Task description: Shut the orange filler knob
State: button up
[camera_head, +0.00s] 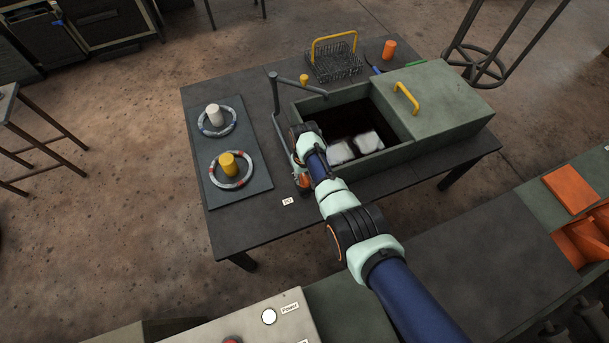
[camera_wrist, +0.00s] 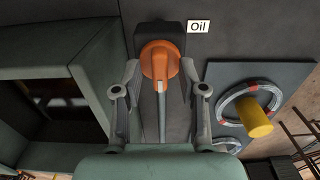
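The orange filler knob (camera_wrist: 158,60) sits on a dark mount beside the "Oil" label (camera_wrist: 199,26) in the wrist view. Its pale mark points down in the picture, toward my gripper's palm. A grey stem or pipe shows below it. My gripper (camera_wrist: 160,72) is open, with one finger on each side of the knob; gaps seem to show on both sides, and I cannot tell whether either touches.
A green tank (camera_head: 440,100) with its lid partly open and pale blocks inside stands right of the knob. A grey bent pipe (camera_head: 275,100) rises beside it. A dark plate (camera_head: 255,180) with white and yellow posts, each ringed, lies left. A wire basket (camera_head: 335,62) stands behind.

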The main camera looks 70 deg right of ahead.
aim_at(304, 177)
jog(key=shift+r, duration=0.1)
notch_tip(304, 177, up, 12)
dwell(0.5)
dwell(0.5)
